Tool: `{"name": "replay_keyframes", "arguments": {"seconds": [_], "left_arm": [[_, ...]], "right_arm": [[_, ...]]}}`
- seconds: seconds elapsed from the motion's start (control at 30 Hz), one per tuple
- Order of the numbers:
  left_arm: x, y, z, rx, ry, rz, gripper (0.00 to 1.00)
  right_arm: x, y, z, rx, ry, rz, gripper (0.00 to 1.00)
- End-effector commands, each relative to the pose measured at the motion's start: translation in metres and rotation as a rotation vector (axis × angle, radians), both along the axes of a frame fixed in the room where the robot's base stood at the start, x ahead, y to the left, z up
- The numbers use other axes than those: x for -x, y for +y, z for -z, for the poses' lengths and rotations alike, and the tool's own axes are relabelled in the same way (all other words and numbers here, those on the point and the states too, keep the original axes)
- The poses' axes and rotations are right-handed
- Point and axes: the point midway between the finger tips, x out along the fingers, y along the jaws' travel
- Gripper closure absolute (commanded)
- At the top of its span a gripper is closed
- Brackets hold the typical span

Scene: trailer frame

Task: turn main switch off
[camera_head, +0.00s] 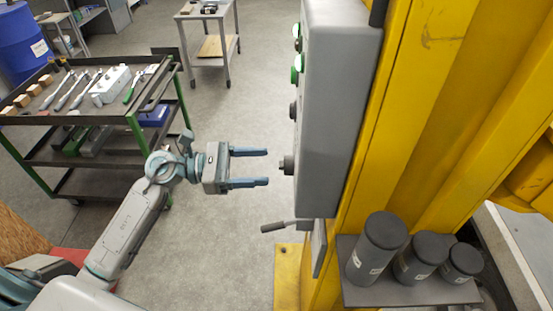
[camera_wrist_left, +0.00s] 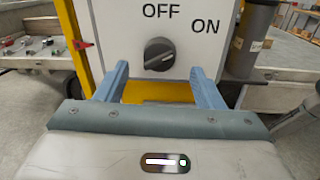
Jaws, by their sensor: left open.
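The main switch is a dark round knob (camera_wrist_left: 158,54) on the grey control box, below the word OFF and to the left of and below the word ON. Its grip ridge looks tilted toward the upper right, on the ON side. In the head view the knob (camera_head: 287,165) sticks out from the left face of the grey box (camera_head: 335,110). My left gripper (camera_head: 267,167) is open and empty. Its fingers point at the knob, one on each side of its line, with a small gap before it. My right gripper is not in view.
A lever (camera_head: 285,226) sticks out below the box. A shelf (camera_head: 410,292) holds dark cylinders at lower right. A tool cart (camera_head: 100,140) stands at left; floor between is clear.

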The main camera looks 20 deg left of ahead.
Motion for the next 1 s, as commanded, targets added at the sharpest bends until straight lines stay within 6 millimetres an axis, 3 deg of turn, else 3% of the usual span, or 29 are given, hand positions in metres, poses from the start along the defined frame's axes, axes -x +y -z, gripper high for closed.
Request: {"name": "replay_keyframes", "arguments": {"seconds": [0.4,0.87,1.0], "left_arm": [[-0.014,-0.038,-0.002,0.004,0.001,0.000,0.38],[-0.017,-0.044,0.000,0.001,0.002,0.000,0.38],[-0.017,-0.044,0.000,0.001,0.002,0.000,0.66]], "right_arm": [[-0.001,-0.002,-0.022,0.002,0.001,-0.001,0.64],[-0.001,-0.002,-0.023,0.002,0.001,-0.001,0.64],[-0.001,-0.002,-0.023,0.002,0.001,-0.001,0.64]]}}
